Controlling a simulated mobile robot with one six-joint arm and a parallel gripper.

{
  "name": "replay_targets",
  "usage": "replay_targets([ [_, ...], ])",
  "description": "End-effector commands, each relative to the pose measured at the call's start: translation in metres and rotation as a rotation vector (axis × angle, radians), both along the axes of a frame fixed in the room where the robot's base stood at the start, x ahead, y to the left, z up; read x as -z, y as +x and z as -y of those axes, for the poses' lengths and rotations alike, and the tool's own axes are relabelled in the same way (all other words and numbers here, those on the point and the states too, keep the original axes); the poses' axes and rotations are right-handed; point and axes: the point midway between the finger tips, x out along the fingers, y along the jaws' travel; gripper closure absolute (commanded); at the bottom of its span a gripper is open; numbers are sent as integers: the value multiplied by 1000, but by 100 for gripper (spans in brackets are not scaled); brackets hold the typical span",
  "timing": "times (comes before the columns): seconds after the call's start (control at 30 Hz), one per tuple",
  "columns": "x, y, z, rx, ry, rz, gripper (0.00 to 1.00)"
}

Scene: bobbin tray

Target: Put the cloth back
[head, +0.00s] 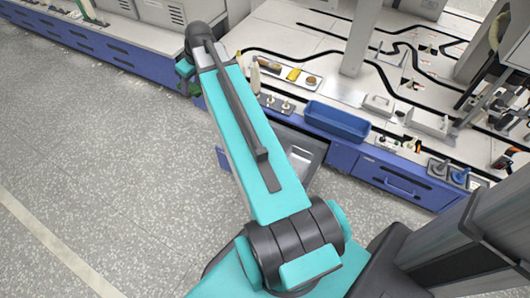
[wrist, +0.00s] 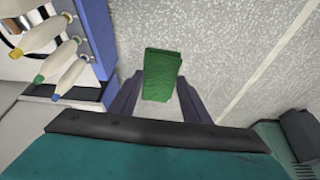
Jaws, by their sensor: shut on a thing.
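The green cloth (wrist: 162,74) is a folded, roughly rectangular piece between the two dark fingers of my gripper (wrist: 160,92) in the wrist view. My gripper is shut on it and holds it over the grey speckled floor, beside the blue bench front. In the head view a dark green patch (head: 184,68) shows at the far end of my arm, by the bench edge; the arm hides most of the gripper there.
An open drawer (head: 303,152) juts from the bench front. On the bench stand a blue bin (head: 337,121), a small tray (head: 312,82) of items and several pale cones with coloured tips (wrist: 60,72). The floor at left is clear.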

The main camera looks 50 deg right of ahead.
Motion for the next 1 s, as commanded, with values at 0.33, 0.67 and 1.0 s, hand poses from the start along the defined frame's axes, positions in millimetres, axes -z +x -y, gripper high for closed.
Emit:
replay_targets([
  [0.33,110,-21,75,-29,1,0,78],
  [0.67,208,-52,141,-54,1,-1,78],
  [1.0,308,-95,203,-73,1,1,78],
])
